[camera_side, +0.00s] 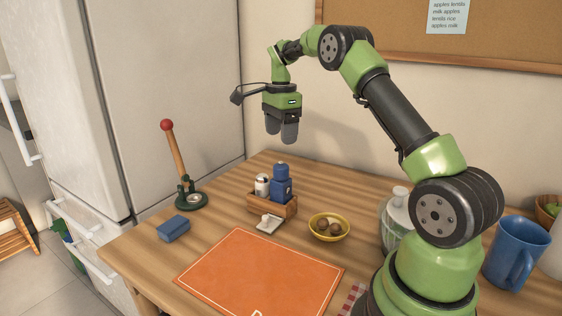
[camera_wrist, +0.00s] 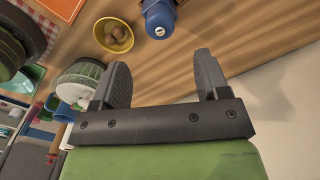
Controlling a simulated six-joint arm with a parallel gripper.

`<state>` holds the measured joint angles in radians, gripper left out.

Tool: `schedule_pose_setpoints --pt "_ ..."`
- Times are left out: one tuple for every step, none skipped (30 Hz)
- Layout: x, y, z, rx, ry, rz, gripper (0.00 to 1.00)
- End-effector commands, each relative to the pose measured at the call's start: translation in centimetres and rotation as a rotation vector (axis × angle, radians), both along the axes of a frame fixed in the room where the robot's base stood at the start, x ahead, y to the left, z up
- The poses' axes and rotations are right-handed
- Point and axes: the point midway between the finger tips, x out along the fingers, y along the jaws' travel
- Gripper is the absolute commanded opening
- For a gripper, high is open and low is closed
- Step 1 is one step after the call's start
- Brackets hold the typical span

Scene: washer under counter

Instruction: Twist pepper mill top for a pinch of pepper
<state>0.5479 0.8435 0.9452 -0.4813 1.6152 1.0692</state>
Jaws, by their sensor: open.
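The mill's rounded blue top also shows at the upper edge of the wrist view (camera_wrist: 159,20), partly cut off by the frame. My gripper (camera_side: 281,137) hangs above the mill, clear of it, with its fingers pointing down. In the wrist view the fingers (camera_wrist: 160,68) are apart with nothing between them.
A tall lever with a red knob (camera_side: 167,126) stands left of the caddy. A blue block (camera_side: 173,229), an orange mat (camera_side: 262,274), a small white item (camera_side: 268,223) and a yellow bowl of brown round things (camera_side: 329,228) lie around it. A lidded jar (camera_side: 392,218) and blue mug (camera_side: 515,252) stand right.

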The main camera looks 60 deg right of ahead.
Motion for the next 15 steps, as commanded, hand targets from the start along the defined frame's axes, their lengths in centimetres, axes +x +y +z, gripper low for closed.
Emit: schedule_pose_setpoints --pt "-0.01 0.0 -0.01 0.0 0.0 0.146 0.69" --pt "-0.01 0.0 -0.01 0.0 0.0 0.244 0.69" --pt "-0.01 0.0 -0.01 0.0 0.0 0.375 0.69" --pt "-0.01 0.0 -0.01 0.0 0.0 0.473 0.69" --pt "-0.01 0.0 -0.01 0.0 0.0 0.571 0.69" --pt "-0.01 0.0 -0.02 0.0 0.001 0.701 0.69" --pt "-0.02 -0.01 -0.02 0.0 0.001 0.799 0.69" --pt "-0.02 -0.01 -0.02 0.0 0.001 0.897 0.69" --pt "-0.02 -0.01 -0.02 0.0 0.001 1.027 0.69" --pt "-0.02 -0.01 -0.02 0.0 0.001 1.125 0.69" --pt "-0.02 -0.01 -0.02 -0.001 0.001 1.222 0.69" --pt "-0.02 -0.02 -0.02 -0.001 0.001 1.348 0.69" --pt "-0.03 -0.02 -0.02 -0.001 0.001 1.438 0.69" --pt "-0.03 -0.02 -0.02 -0.001 0.001 1.524 0.69" --pt "-0.03 -0.02 -0.02 -0.001 0.001 1.631 0.69"
